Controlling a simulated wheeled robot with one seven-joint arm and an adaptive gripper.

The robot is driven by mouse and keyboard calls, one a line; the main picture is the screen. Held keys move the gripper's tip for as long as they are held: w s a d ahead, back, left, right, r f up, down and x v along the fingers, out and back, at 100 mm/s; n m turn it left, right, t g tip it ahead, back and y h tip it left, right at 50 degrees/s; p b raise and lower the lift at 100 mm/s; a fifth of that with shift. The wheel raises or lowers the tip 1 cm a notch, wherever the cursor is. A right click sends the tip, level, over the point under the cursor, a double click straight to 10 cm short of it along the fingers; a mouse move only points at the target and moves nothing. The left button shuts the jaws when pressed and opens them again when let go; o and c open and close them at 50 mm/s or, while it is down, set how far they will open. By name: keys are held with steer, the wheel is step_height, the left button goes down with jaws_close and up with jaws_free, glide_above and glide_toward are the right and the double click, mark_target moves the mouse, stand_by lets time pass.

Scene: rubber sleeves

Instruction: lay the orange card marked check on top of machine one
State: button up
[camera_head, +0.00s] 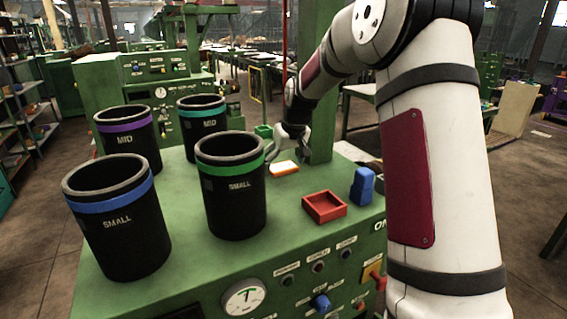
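The orange card (285,168) lies flat on the green top of the nearest machine (290,225), towards its back edge. Its marking is too small to read. White letters starting "ON" show on this machine's front right, partly hidden by my arm. My gripper (283,157) is just above and behind the card, pointing down. Its fingers look spread apart with nothing between them. Whether a fingertip touches the card cannot be told.
Several black sleeves with coloured bands (235,190) stand upright on the left of the machine top. A red tray (324,207) and a blue block (362,186) are at the right. A green post (321,110) rises behind. Bare green surface lies around the card.

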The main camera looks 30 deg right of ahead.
steer(key=b+v, duration=0.1)
steer(key=v, duration=1.1)
steer(key=shift+r, duration=0.2)
